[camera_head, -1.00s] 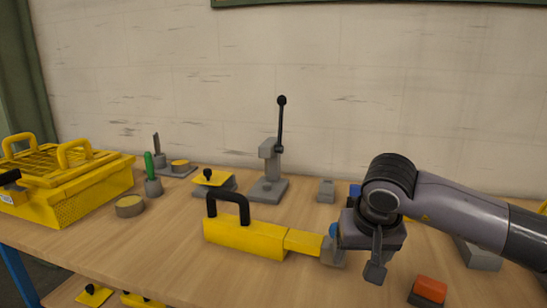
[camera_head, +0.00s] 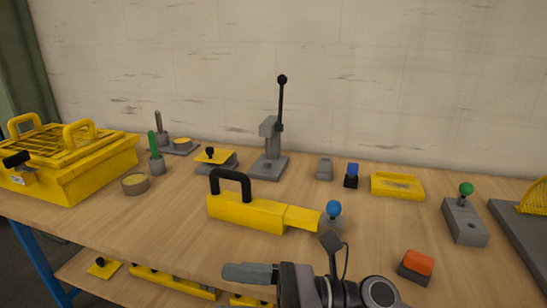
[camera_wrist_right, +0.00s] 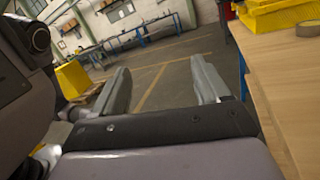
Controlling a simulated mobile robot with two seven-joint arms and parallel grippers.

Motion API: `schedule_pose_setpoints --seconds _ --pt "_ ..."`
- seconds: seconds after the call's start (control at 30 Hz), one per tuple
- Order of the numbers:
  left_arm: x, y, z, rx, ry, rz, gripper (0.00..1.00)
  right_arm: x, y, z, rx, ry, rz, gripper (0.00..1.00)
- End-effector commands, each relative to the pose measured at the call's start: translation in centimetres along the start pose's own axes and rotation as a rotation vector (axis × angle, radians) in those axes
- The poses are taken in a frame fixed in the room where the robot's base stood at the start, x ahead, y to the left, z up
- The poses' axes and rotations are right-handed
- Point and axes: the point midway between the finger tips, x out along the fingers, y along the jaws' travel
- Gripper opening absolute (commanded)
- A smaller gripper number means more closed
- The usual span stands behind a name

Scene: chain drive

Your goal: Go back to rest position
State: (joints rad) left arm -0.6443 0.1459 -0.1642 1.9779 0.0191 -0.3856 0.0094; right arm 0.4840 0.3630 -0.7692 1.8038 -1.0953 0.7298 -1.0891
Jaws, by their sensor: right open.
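My right gripper (camera_head: 248,272) is low at the bottom of the head view, in front of the table's near edge, with one grey finger showing and pointing left. In the right wrist view its two fingers (camera_wrist_right: 161,70) are spread apart with nothing between them. The yellow block with the black handle (camera_head: 245,213) lies on the table beyond the gripper. A grey part with a blue knob (camera_head: 333,215) stands at its right end, apart from the gripper. My left gripper is in neither view.
The wooden table (camera_head: 120,235) has its edge close to my right gripper. An orange-topped block (camera_head: 417,264) sits near that edge. A yellow basket (camera_head: 70,170), a lever press (camera_head: 270,160), a yellow tray (camera_head: 397,186) and a green-knobbed block (camera_head: 465,220) stand farther off. The wrist view shows open floor (camera_wrist_right: 155,95).

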Motion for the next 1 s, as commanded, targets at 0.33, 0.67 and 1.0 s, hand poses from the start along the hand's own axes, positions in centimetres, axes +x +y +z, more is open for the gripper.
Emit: schedule_pose_setpoints --seconds 0.33,0.67,1.0 --pt "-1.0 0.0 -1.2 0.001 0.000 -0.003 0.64 -7.9 -5.0 -0.5 1.031 -0.669 -0.336 0.75" --pt "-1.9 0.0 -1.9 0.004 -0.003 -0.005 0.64 -20.4 -4.7 -12.5 1.924 -1.397 -0.617 0.75" --pt "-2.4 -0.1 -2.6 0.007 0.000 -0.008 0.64 -27.8 3.5 -23.6 -2.227 1.912 0.729 0.75"
